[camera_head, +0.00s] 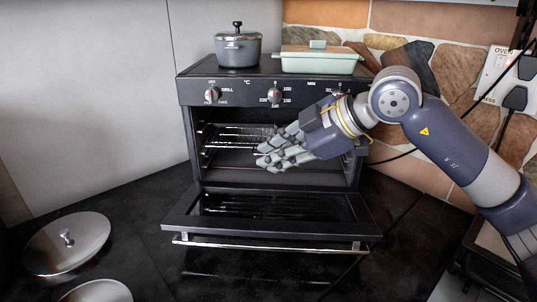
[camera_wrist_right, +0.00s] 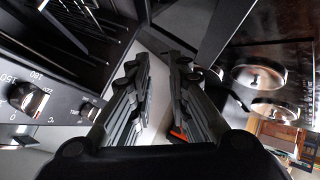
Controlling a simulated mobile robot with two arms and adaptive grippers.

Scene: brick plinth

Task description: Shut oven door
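The black oven (camera_head: 190,90) stands on the dark counter with its door (camera_head: 275,212) folded down and open, roughly level. The door's silver handle bar (camera_head: 270,243) runs along its front edge. My right gripper (camera_head: 268,158) is in front of the oven opening, above the open door, apart from the handle. In the right wrist view my right gripper (camera_wrist_right: 155,95) shows its two fingers spread with a gap between them, nothing held. The oven's knob panel (camera_wrist_right: 50,105) is at the left of that view. My left gripper is in neither view.
A grey pot (camera_head: 238,50) and a green lidded dish (camera_head: 318,60) stand on the oven top. Round metal lids (camera_head: 85,240) lie on the counter at the left. Wall sockets with black cables (camera_head: 505,75) are at the right. The counter before the door is clear.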

